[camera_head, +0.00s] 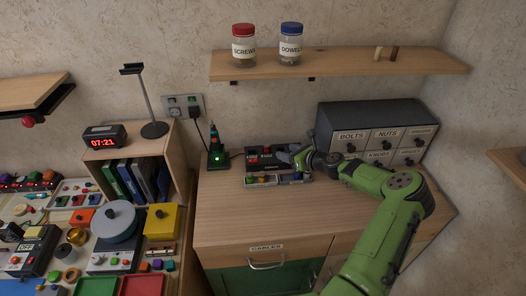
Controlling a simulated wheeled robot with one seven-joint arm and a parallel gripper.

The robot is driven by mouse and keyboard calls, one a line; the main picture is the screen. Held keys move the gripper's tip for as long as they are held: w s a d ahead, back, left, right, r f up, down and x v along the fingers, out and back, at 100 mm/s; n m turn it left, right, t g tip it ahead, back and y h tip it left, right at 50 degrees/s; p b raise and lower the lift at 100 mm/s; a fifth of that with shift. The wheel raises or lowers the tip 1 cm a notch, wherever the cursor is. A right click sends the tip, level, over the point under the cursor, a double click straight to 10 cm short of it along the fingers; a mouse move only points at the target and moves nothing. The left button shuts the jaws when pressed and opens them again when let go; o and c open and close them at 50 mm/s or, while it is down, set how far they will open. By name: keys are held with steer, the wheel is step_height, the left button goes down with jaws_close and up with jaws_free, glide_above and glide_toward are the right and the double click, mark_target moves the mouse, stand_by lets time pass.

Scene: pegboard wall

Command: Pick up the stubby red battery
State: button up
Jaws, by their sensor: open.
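My green arm reaches in from the lower right, and my gripper (287,157) is open over the right part of a dark device (262,160) on the wooden cabinet top. The device has small red patches on its back part. In front of it is a low grey tray (265,187) with several small coloured pieces. I cannot tell which of these small red shapes is the stubby red battery; it may be partly hidden by my gripper. I see nothing held between the fingers.
A grey drawer unit (372,115) stands right of my gripper, and a green-lit charger stand (217,155) is at left. A shelf (340,64) with two jars hangs above. The cabinet top (250,220) is clear in front. A cluttered table lies at far left.

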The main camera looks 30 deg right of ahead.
mark_target(269, 147)
steer(key=b+x, duration=0.1)
steer(key=x, duration=1)
steer(key=shift+w+f, duration=0.2)
steer(key=shift+f, duration=0.1)
steer(key=shift+s+r, duration=0.1)
steer(key=shift+c, duration=0.5)
jaws_close()
